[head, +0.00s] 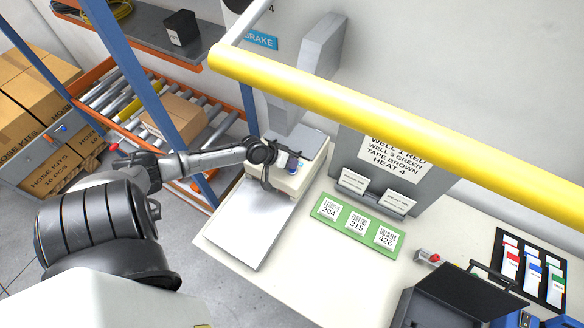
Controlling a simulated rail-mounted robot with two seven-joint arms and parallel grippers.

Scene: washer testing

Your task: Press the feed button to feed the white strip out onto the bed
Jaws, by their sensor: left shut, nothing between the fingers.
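A beige machine (287,183) with a grey top stands at the back left of the white table. A small blue button (292,171) shows on it, close beside the tip of my left gripper (297,160). The left gripper is shut and empty, over the machine; I cannot tell whether it touches the button. A flat pale bed (246,224) extends from the machine toward the front left and looks bare. I see no white strip on it. My left arm and wrist hide part of the machine. My right gripper is not in view.
A green board (345,239) with several numbered white labels lies right of the bed. A grey panel (427,185) with a sign stands behind it. A black case (473,290) and a black card holder (528,273) are at the right. A yellow bar (390,118) crosses above.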

